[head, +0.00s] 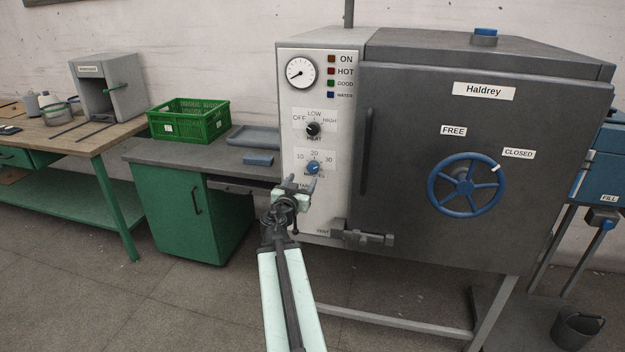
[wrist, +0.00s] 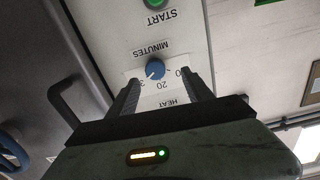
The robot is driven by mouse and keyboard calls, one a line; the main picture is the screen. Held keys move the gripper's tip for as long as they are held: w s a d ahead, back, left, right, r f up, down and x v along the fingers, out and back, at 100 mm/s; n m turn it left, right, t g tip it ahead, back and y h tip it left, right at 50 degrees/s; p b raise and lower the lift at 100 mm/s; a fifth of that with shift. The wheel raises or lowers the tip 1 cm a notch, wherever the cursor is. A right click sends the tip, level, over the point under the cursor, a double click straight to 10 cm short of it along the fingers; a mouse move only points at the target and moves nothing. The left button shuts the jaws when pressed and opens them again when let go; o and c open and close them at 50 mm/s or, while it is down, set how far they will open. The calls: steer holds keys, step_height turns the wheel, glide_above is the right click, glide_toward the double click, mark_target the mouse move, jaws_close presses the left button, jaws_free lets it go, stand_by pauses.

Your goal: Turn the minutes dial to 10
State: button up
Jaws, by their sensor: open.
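The minutes dial (head: 313,168) is a small blue knob low on the white control panel, with 10 at its left, 20 above and 30 at its right. In the wrist view the dial (wrist: 155,69) appears upside down, and its pale mark seems to point between 20 and 30. My gripper (head: 296,183) is open just below and left of the dial in the head view. In the wrist view the dial shows between the two fingers of my gripper (wrist: 162,82), beyond their tips. Nothing is between the fingers, and they appear apart from the dial.
The black heat knob (head: 313,129) is just above the dial. The green START button (wrist: 152,2) shows in the wrist view. A vertical door handle (head: 368,138) stands right of the panel, and a vent valve (head: 362,236) below. A green crate (head: 188,125) is on the left bench.

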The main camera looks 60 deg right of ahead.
mark_target(311, 169)
steer(key=x, duration=0.5)
steer(key=s+x, duration=0.1)
steer(key=x, duration=0.2)
steer(key=shift+d+r, duration=0.25)
